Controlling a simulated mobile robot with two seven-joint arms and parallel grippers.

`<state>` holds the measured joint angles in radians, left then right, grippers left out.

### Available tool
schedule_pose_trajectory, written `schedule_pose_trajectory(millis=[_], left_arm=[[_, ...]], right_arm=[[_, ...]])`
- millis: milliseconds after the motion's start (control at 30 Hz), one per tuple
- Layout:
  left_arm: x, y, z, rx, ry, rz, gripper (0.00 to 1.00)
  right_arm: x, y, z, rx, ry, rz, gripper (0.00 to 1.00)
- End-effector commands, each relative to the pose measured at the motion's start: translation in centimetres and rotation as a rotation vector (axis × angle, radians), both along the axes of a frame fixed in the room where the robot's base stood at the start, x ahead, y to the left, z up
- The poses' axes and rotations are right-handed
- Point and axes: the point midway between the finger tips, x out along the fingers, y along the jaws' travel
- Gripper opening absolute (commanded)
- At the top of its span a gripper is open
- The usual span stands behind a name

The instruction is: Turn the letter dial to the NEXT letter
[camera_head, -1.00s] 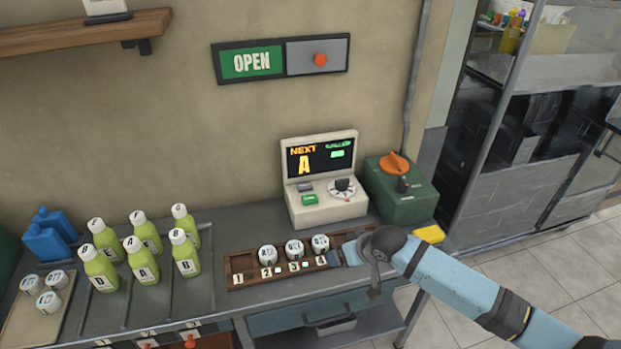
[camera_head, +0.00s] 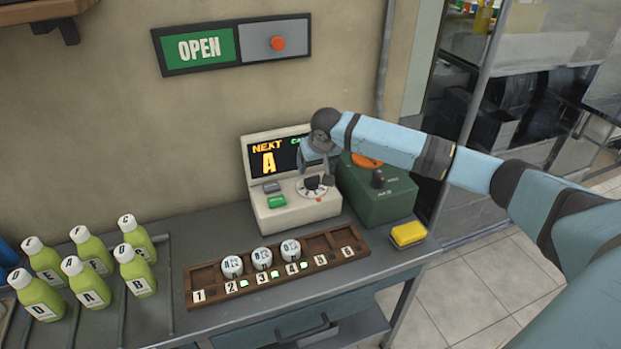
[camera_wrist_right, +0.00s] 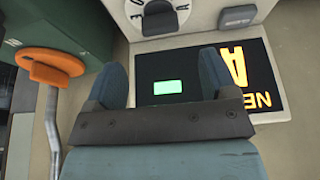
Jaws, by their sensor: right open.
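The beige machine (camera_head: 293,218) stands on the counter against the wall. Its black screen (camera_head: 268,161) reads NEXT with a large yellow A; my right arm hides the screen's right part. The wrist view shows a green block on the screen (camera_wrist_right: 180,112), upside down. The letter dial (camera_head: 312,189), a pale disc with a dark knob, is on the sloped front, and it also shows at the top of the wrist view (camera_wrist_right: 158,18). My right gripper (camera_head: 317,167) is open and empty just above the dial; contact cannot be told. The selected letter is unclear. My left gripper is not in view.
A green box (camera_head: 382,204) with an orange handle (camera_head: 365,160) stands close on the right. A green button (camera_head: 277,201) is beside the dial. A wooden rack (camera_head: 196,278) with three white-lidded cups (camera_head: 262,256), a yellow sponge (camera_head: 408,234) and several green bottles (camera_head: 90,287) are on the counter.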

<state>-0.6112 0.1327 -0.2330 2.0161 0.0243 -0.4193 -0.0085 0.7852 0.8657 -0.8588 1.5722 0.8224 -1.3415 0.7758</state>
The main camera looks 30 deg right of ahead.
Motion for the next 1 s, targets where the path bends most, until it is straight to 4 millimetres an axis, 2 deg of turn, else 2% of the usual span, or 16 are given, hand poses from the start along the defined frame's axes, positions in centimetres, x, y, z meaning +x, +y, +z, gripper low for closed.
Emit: schedule_pose_trajectory(millis=[33,200,400,567,833,1000], left_arm=[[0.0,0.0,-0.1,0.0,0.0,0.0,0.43],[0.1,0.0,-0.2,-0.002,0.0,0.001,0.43],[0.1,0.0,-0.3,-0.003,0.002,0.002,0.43],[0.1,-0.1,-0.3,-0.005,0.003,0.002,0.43],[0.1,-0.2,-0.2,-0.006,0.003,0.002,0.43],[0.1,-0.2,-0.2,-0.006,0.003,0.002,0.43]], right_arm=[[0.4,0.0,-1.2,0.0,0.002,0.0,0.79],[1.7,-0.3,-4.3,0.001,0.001,-0.001,0.79],[2.7,-0.6,-6.8,0.001,0.0,0.0,0.79],[3.0,-0.7,-7.6,0.0,-0.001,0.001,0.79],[3.1,-0.7,-7.7,0.0,-0.001,0.001,0.79],[3.1,-0.7,-7.7,0.0,-0.001,0.001,0.4]])
